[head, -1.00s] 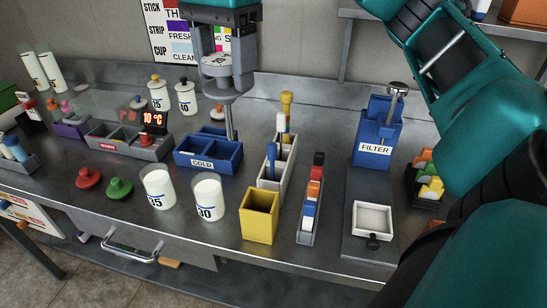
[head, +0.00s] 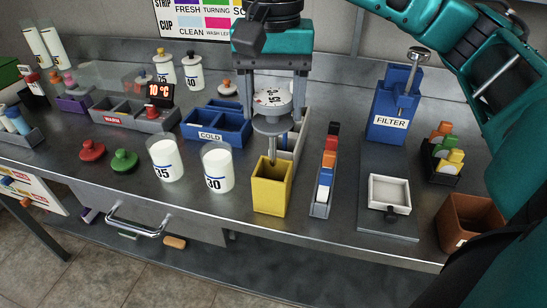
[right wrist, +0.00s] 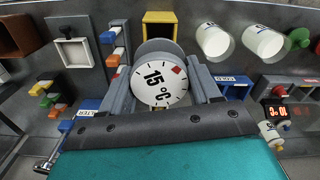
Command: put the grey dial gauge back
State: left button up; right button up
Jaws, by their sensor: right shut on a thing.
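The grey dial gauge (head: 270,99) has a round white face, a wide grey disc below it and a thin stem pointing down. My right gripper (head: 272,90) is shut on it and holds it upright over the yellow open-topped box (head: 271,196). The stem's lower end shows at the box's mouth; I cannot tell whether it is inside. In the right wrist view the gauge face (right wrist: 160,82) reads 15 °C between the fingers, with the yellow box (right wrist: 160,20) behind the disc. My left gripper is not in view.
White cups marked 35 (head: 165,160) and 30 (head: 216,168) stand left of the box. The blue COLD bin (head: 214,122) is behind them. A grey rack of coloured blocks (head: 321,196) stands close on the right. The blue FILTER stand (head: 392,108) is farther right.

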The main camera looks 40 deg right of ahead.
send_over(273, 164)
jog(key=f, duration=0.5)
jog(key=shift+w+d, duration=0.25)
jog(key=shift+w, duration=0.1)
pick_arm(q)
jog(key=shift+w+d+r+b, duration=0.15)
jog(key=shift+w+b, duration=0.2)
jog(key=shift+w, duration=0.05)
pick_arm(e)
jog(key=shift+f, duration=2.25)
jog(key=o, duration=1.2)
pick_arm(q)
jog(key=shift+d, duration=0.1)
